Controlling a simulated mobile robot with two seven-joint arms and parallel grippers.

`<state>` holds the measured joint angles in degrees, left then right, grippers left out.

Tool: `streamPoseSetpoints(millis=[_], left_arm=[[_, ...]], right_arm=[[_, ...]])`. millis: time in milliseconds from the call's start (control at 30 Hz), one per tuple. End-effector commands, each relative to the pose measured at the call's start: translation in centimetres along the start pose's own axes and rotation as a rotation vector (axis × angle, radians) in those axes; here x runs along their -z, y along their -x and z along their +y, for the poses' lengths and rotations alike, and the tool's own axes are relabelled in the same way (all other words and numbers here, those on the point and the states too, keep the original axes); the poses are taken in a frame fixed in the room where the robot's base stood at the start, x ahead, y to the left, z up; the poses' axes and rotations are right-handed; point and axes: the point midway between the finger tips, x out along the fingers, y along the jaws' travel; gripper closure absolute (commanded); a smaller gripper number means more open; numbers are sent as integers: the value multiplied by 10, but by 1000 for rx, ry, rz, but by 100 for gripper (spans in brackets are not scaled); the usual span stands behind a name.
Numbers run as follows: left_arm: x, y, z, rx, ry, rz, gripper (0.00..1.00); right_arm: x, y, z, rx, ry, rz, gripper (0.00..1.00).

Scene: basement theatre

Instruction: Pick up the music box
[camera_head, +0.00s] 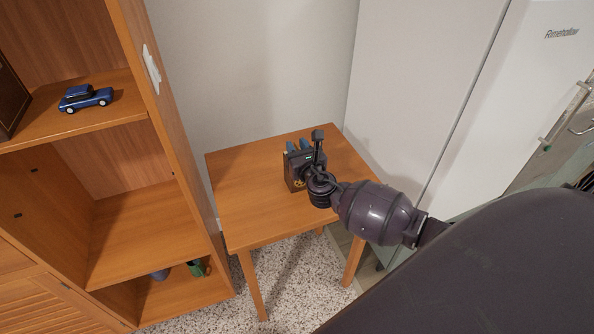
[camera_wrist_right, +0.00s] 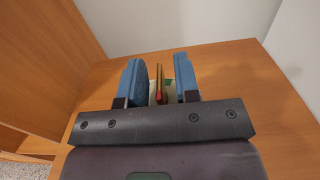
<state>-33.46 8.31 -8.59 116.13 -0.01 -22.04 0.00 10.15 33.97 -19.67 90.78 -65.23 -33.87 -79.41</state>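My right gripper (camera_head: 297,146) reaches over the small wooden table (camera_head: 240,205), its blue fingers pointing toward the wall. In the right wrist view the two fingers of the right gripper (camera_wrist_right: 157,64) stand apart. Between them is a small thin object (camera_wrist_right: 160,84) with gold, red, white and green parts, probably the music box. A gap shows beside it, and I see no clear grip on it. Its lower part is hidden behind the gripper's dark body. My left gripper is not in view.
A wooden shelf unit (camera_head: 180,130) stands left of the table, with a blue toy car (camera_head: 85,97) on an upper shelf and a green item (camera_head: 196,268) low down. A white cabinet (camera_head: 415,85) stands at right. The wall is behind; the table's left part is bare.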

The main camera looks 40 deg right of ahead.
Motion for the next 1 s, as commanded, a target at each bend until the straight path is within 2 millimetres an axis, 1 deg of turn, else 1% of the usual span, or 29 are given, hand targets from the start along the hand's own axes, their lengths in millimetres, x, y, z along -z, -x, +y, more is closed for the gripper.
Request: streamPoseSetpoints(millis=[33,167,200,1000], left_arm=[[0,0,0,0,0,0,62],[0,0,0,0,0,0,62],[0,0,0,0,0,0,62],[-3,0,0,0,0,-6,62]], right_arm=[[0,0,0,0,0,0,79],[0,0,0,0,0,0,99],[0,0,0,0,0,0,100],[0,0,0,0,0,0,100]])
